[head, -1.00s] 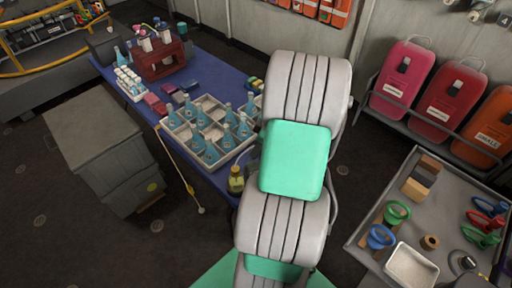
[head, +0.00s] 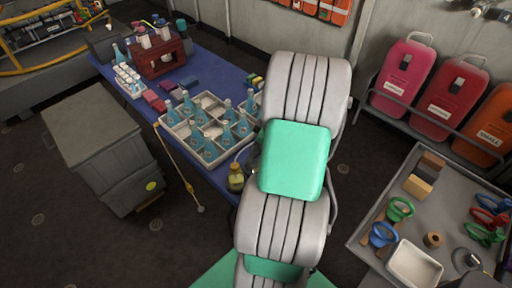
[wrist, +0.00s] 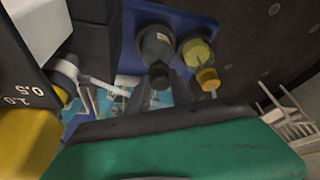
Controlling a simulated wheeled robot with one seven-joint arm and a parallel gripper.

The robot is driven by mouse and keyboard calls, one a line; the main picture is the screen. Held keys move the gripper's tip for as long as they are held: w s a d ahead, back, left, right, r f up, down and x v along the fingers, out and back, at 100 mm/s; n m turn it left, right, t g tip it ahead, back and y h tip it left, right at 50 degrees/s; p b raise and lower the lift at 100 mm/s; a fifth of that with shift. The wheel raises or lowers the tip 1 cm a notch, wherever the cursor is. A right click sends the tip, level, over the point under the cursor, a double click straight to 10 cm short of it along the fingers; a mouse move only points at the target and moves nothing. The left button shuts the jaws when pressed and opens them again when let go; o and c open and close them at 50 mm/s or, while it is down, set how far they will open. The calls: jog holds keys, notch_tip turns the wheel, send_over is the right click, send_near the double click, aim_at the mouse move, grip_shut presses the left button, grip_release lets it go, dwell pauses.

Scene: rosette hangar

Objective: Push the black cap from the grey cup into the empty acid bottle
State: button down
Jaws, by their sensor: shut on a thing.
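In the wrist view my gripper (wrist: 158,90) shows as two grey fingers reaching down, shut on a small dark piece that looks like the black cap (wrist: 158,75). Just beyond it is a dark grey round vessel (wrist: 155,44), perhaps the cup or a bottle; I cannot tell which, nor whether the two touch. To its right is a yellow bottle (wrist: 196,52) with a yellow-orange top. In the head view a small yellowish bottle (head: 236,178) stands at the table's near edge, left of my arm. My arm hides the gripper there. I cannot tell which is the empty acid bottle.
A blue table (head: 225,75) holds a divided white crate (head: 210,150) with several blue bottles and a red-brown rack (head: 158,62). A grey cabinet (head: 105,135) stands to its left. A grey tool tray (head: 440,240) is at right. Dark floor lies between.

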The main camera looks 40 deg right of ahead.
jog(key=shift+f, duration=0.3)
jog(key=shift+r, duration=0.1)
jog(key=c, duration=0.6)
grip_release()
jog(key=shift+r+p, duration=1.65)
jog(key=shift+r, duration=1.1)
